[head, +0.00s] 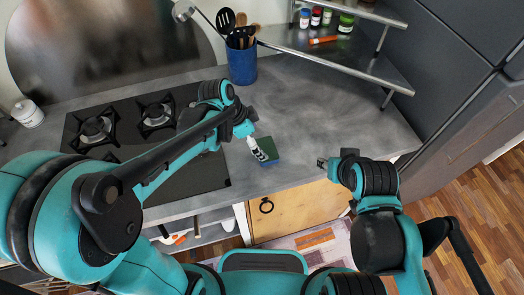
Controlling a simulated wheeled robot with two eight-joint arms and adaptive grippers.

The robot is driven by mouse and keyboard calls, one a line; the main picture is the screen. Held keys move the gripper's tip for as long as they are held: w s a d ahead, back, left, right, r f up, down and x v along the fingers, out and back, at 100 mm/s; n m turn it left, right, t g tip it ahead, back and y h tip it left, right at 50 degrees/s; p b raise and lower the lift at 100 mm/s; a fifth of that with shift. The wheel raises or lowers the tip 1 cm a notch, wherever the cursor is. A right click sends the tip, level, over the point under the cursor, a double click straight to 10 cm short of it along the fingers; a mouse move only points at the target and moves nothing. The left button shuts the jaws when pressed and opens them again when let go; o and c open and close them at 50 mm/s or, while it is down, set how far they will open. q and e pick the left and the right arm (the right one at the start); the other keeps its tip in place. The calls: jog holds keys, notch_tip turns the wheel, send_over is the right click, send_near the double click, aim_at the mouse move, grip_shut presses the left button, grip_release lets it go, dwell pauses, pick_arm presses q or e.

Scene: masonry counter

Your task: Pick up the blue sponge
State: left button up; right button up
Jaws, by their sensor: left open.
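The blue sponge (269,146) lies on the grey counter (315,125), near its front edge. It shows a dark green face with a blue edge. My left gripper (261,155) is open, directly over the sponge in this view, and hides part of it. I cannot tell whether the fingers touch the sponge. My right gripper (323,163) is to the right of the sponge, by the counter's front edge, and holds nothing that I can see. Its fingers are too small to show whether they are open or shut.
A black gas hob (200,178) lies left of the sponge. A blue utensil holder (242,66) stands behind it. A metal shelf (335,60) with several jars is at the back right. A white canister (28,113) stands far left. The counter right of the sponge is clear.

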aim_at(265, 149)
pick_arm(q)
jog(key=b+x, duration=0.2)
jog(key=x, duration=0.4)
jog(key=shift+w+f, duration=0.15)
jog(key=shift+f, duration=0.1)
jog(key=shift+a+r, duration=0.1)
jog(key=shift+c, duration=1.3)
jog(key=c, duration=0.5)
jog(key=shift+o, duration=0.2)
jog(key=shift+r, duration=0.5)
jog(key=r+p, duration=0.1)
jog(key=r, duration=0.1)
jog(key=d+r+p, duration=0.1)
jog(key=r, duration=0.1)
jog(key=shift+s+d, duration=0.1)
jog(key=shift+s, duration=0.1)
jog(key=s+d+r+p, duration=0.2)
jog(key=d+r, duration=0.4)
jog(key=d, duration=0.4)
